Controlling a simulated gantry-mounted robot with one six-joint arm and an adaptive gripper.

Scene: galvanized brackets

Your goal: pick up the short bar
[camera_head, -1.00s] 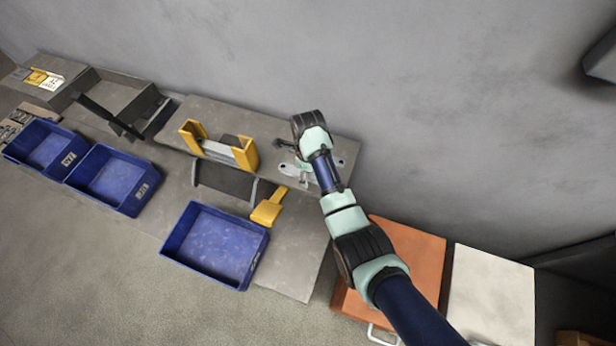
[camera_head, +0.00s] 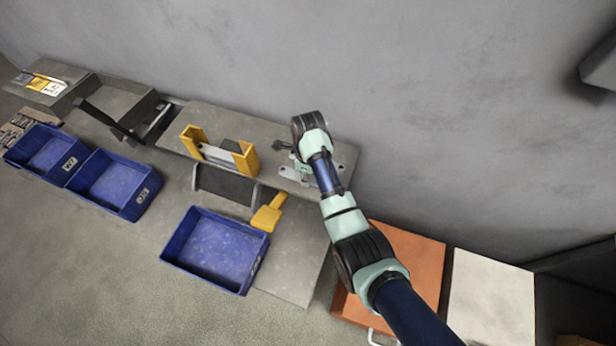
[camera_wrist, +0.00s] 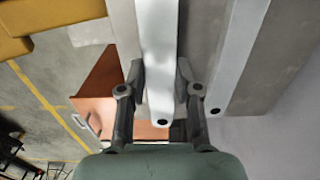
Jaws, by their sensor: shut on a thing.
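The short bar (camera_wrist: 158,32) is a pale metal strip with a dark hole near its close end. In the wrist view it runs between the two fingers of my gripper (camera_wrist: 160,76), which are shut on its sides. A second pale bar (camera_wrist: 238,58) with a hole lies to its right, apart from the fingers. In the head view my gripper (camera_head: 302,168) is low over the right end of the workbench, its fingers largely hidden by my wrist. A pale bar end (camera_head: 287,172) shows just left of it; I cannot tell which bar that is.
A yellow holder (camera_head: 247,160) stands on the bench (camera_head: 215,118) left of my gripper. A yellow-handled tool (camera_head: 267,216) and a blue bin (camera_head: 210,277) are in front. An orange cabinet (camera_head: 412,255) is at the right. The wall is close behind.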

